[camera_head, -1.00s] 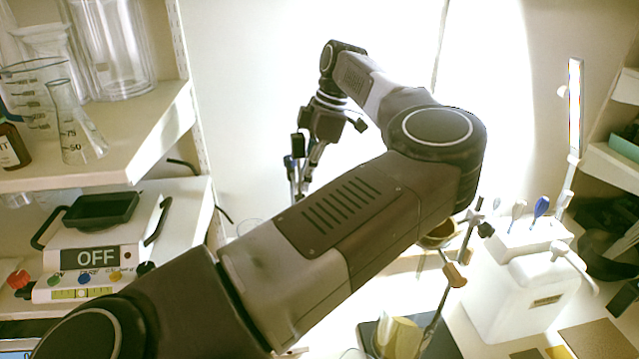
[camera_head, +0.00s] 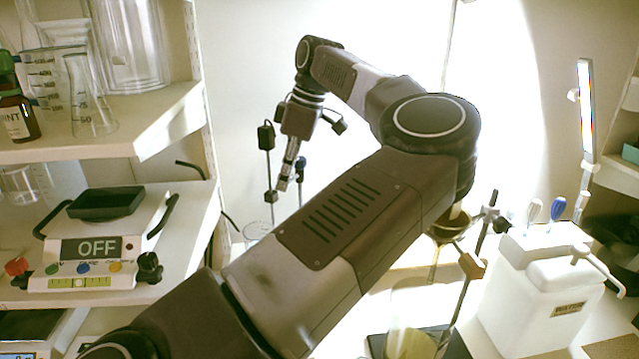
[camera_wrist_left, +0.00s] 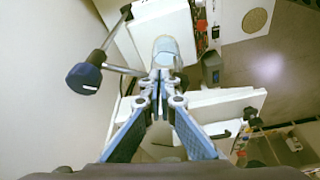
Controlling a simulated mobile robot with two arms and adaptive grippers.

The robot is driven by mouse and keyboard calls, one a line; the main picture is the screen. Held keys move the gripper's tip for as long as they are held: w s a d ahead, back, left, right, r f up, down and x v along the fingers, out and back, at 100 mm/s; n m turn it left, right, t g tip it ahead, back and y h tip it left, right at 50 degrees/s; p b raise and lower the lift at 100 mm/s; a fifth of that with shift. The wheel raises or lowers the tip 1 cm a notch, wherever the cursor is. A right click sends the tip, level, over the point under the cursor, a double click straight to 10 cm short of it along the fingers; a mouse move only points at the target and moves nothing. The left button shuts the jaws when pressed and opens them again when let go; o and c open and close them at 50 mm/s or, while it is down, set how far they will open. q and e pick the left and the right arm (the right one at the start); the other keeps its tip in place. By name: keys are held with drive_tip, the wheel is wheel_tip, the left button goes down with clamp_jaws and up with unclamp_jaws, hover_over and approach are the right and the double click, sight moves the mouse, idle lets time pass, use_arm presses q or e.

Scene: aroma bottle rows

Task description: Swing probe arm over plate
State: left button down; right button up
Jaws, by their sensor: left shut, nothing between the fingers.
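The plate device (camera_head: 100,248) stands on the middle left shelf. It has a black square plate (camera_head: 107,203) on top, a display reading OFF and coloured knobs. A thin rod with black clamps (camera_head: 268,165) stands right of it, against the bright wall; it may be the probe arm. My left gripper (camera_head: 284,183) points down just right of this rod, its fingers together and empty. In the left wrist view the closed fingers (camera_wrist_left: 162,84) have a rod with a dark blue knob (camera_wrist_left: 84,77) to their left. Whether they touch it I cannot tell. My right gripper is out of view.
Glassware (camera_head: 85,105) and a brown bottle (camera_head: 17,117) stand on the upper left shelf. A clear glass vessel (camera_head: 258,231) is below my left gripper. A funnel stand (camera_head: 470,268) and a white container (camera_head: 548,300) stand at right. My left arm crosses the middle.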

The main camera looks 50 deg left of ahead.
use_arm(q)
drive_tip(key=shift+s+a+f+b, duration=0.1)
drive_tip(key=shift+s+a+b, duration=0.3)
drive_tip(key=shift+a, duration=0.4)
drive_tip(key=shift+s+a, duration=0.1)
drive_tip(key=shift+a, duration=0.05)
